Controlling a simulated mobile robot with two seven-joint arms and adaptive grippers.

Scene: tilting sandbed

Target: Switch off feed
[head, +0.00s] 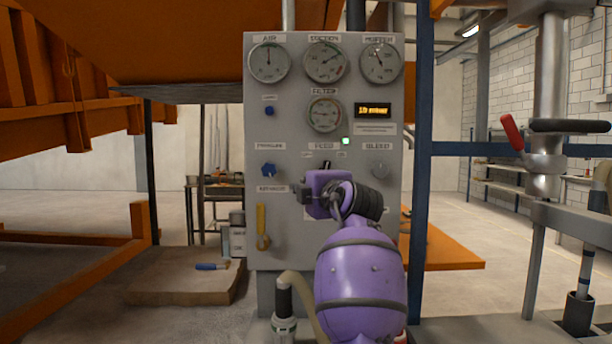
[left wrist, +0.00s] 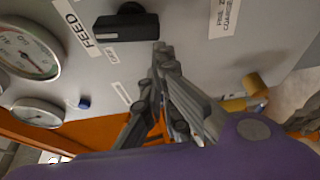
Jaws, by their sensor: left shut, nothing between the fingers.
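The FEED switch is a black lever in the left wrist view (left wrist: 127,27), beside the FEED label (left wrist: 75,30). In the head view, the switch (head: 326,165) shows just under its label on the grey control panel (head: 256,100), partly hidden by my purple left arm. My left gripper (left wrist: 162,52) is shut and empty. Its fingertips are close to one end of the switch; I cannot tell whether they touch it. In the head view the gripper (head: 303,192) is in front of the panel, below the FEED label. My right gripper is not in view.
Orange beams (head: 50,90) fill the upper left.

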